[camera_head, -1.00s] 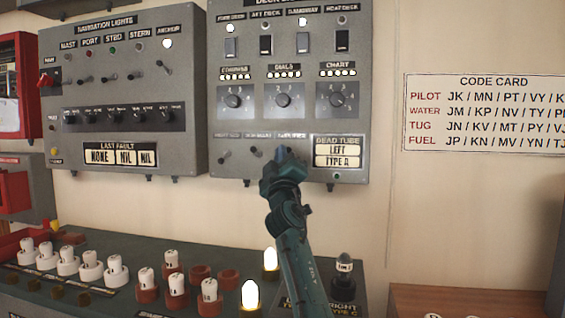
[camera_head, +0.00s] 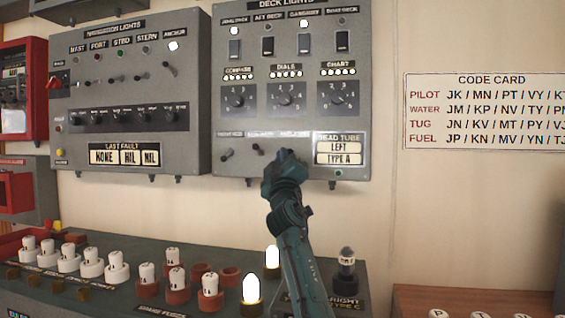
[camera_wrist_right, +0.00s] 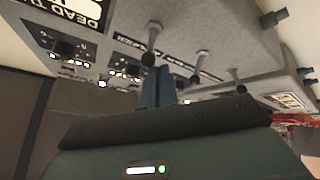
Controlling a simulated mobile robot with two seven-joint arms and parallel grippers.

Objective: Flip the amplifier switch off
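The grey deck lights panel (camera_head: 291,110) has a row of small toggle levers low on its face. The row's labels are too blurred to read surely; the rightmost seems to be the amplifier one. That lever is hidden behind my right gripper (camera_head: 284,156) in the head view. In the right wrist view, a lever (camera_wrist_right: 151,42) nearest the dead tube plate stands right at the fingertips of my right gripper (camera_wrist_right: 158,72). The fingers look closed together, with the lever's end beside or just in front of them; contact is unclear. My left gripper is out of view.
The dead tube plate (camera_head: 339,149) is just right of the gripper. Two other levers (camera_head: 227,155) (camera_head: 257,151) stand to its left. Below is a console (camera_head: 115,250) with white fuses and lit tubes. The wall under the code card (camera_head: 484,112) is clear.

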